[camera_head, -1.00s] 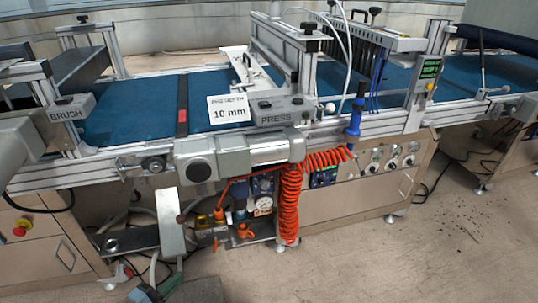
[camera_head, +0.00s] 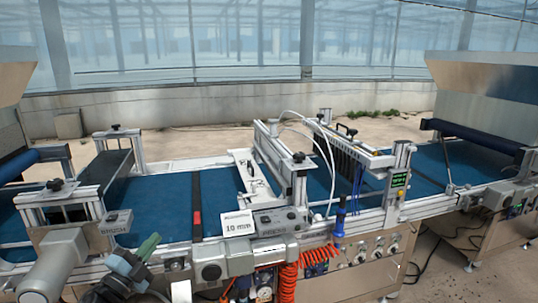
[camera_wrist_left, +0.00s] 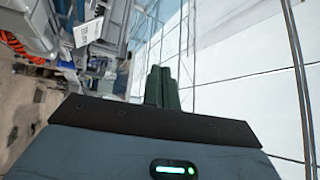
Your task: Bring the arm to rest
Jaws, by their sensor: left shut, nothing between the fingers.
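My left gripper (camera_head: 153,240) is in the lower left of the head view, in front of the seeder line near the brush unit. Its green fingers are together, with nothing between them. In the left wrist view the shut fingers (camera_wrist_left: 161,86) stand out from the dark gripper body, with pale greenhouse panes behind them. No contact with the machine can be made out. My right gripper is in neither view.
The seeder line with its blue belt (camera_head: 217,207) spans the head view. The brush unit (camera_head: 115,224), press unit (camera_head: 275,222) and a 10 mm sign (camera_head: 237,224) are close by. An orange coiled hose (camera_head: 287,282) hangs at the front. Open floor lies at the lower right.

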